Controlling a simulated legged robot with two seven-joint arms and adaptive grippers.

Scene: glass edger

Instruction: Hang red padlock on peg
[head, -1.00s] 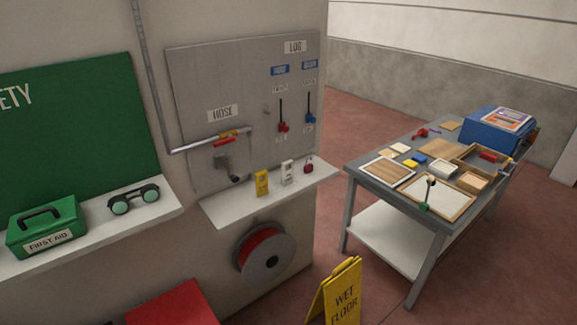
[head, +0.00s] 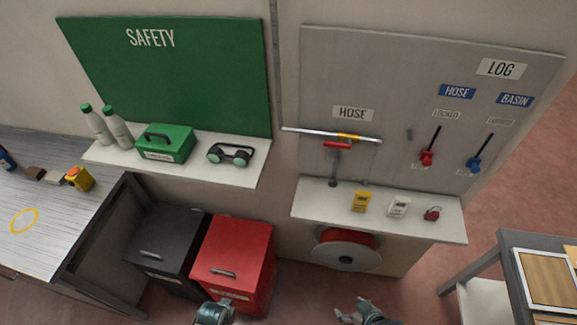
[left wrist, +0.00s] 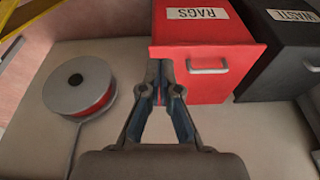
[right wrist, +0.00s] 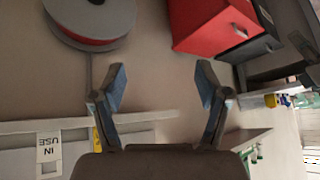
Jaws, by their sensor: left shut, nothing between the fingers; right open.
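The red padlock (head: 432,214) lies at the right end of the white shelf (head: 308,208) under the grey board (head: 345,75). A small dark peg (head: 410,133) seems to stick out of the board above the shelf; it is too small to tell clearly. Padlock-like red (head: 427,158) and blue (head: 473,164) pieces sit below dark rods on the board. My right gripper (head: 358,312) is open and empty, low in front of the shelf; its spread fingers show in the right wrist view (right wrist: 160,82). My left gripper (head: 215,312) is shut and empty before the red bin (left wrist: 205,45).
A yellow tag (head: 361,201) and a white tag (head: 398,208) stand left of the padlock. A hose reel (head: 346,255) hangs below the shelf. A black bin (head: 165,240), a left workbench (head: 60,225) and a right table (head: 510,245) flank the space.

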